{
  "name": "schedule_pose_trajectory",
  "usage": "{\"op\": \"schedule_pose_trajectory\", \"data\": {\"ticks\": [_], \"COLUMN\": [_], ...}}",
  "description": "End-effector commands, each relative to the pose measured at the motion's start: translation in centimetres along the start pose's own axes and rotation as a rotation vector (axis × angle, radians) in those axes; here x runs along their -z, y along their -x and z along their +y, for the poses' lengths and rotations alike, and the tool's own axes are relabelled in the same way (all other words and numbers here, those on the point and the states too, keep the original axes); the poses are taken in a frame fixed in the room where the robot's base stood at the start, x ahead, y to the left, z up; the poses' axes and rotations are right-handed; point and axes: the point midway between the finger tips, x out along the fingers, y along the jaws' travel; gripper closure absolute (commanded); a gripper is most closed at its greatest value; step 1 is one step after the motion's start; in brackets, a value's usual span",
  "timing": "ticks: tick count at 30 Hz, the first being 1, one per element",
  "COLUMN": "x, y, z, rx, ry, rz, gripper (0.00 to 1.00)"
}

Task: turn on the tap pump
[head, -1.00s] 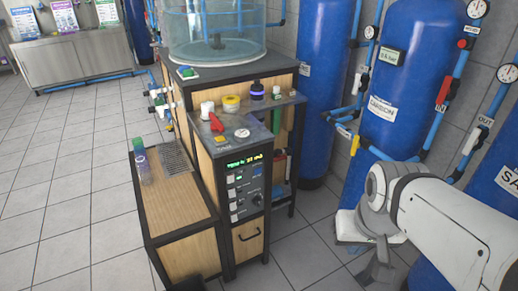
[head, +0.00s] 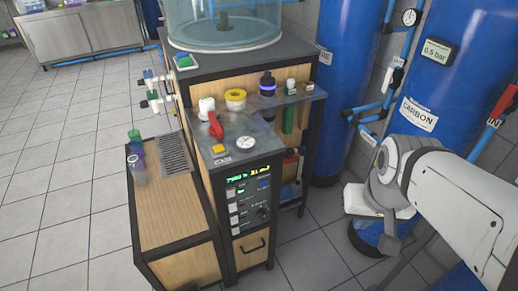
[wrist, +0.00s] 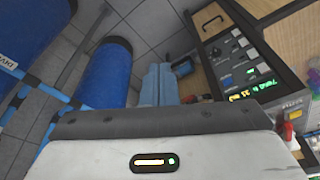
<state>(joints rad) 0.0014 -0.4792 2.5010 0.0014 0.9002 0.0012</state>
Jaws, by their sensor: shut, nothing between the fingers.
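The black control panel (head: 249,198) is on the front of the wooden cabinet, with a lit green and yellow display (head: 246,175), a column of pale switches (head: 233,207) and a dark knob (head: 262,213). It also shows tilted at the upper right of the wrist view (wrist: 236,55). The labels are too small to read, so I cannot tell which switch is for the tap pump. My gripper (wrist: 159,84) is shut and empty in the wrist view, to the left of the panel and apart from it. In the head view my arm is right of the cabinet; the fingertips are not clear.
A low wooden bench (head: 175,212) juts out left of the panel. Blue tanks (head: 432,75) with pipes stand at right. Tiled floor lies in front.

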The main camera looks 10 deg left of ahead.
Motion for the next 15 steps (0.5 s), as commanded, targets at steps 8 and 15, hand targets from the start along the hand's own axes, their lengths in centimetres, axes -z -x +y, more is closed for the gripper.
{"op": "schedule_pose_trajectory", "data": {"ticks": [8,15], "x": [-2.4,-3.2], "y": [-8.7,-18.7], "z": [-4.7,-12.2], "rx": [0.172,0.292], "ry": [-0.489,-1.366], "rz": [-0.257,-0.821], "gripper": [1.00,1.00]}}
